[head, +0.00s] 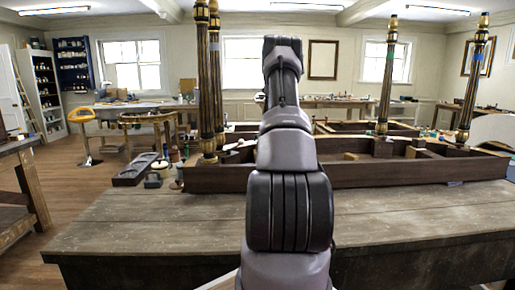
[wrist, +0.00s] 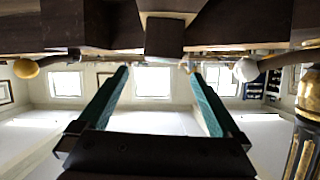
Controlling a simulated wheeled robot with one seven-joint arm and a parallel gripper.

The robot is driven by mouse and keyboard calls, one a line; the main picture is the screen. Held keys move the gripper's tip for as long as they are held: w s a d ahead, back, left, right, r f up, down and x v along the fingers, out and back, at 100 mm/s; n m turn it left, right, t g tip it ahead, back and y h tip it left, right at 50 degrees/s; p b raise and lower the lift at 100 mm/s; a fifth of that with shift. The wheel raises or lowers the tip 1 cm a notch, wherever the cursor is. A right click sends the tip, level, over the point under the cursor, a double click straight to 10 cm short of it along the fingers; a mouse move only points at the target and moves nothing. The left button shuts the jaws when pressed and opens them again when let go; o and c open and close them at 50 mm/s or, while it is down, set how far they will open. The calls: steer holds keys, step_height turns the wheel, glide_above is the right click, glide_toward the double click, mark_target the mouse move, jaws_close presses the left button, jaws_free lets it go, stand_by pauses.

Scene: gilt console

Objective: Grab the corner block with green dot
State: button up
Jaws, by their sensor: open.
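Several small blocks sit inside the dark wooden frame (head: 430,169) in the head view, among them a light one (head: 350,156) and a brown one (head: 411,152). I cannot make out a green dot on any, so I cannot tell which is the named corner block. In the wrist view, which looks upside down, my gripper (wrist: 157,70) is open, its two teal fingers apart with nothing between them. A dark brown block (wrist: 165,37) shows just beyond the fingertips, roughly centred between them. In the head view my arm hides the gripper.
The frame lies on a grey plank table (head: 130,224), whose front part is clear. Black-and-gilt legs (head: 204,80) rise at the frame's left, with others (head: 386,75) at the right. A dark tray (head: 135,170) and small jars stand left of the frame.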

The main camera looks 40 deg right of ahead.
steer(key=x, duration=0.8)
steer(key=shift+a+f, duration=0.25)
steer(key=c, duration=1.4)
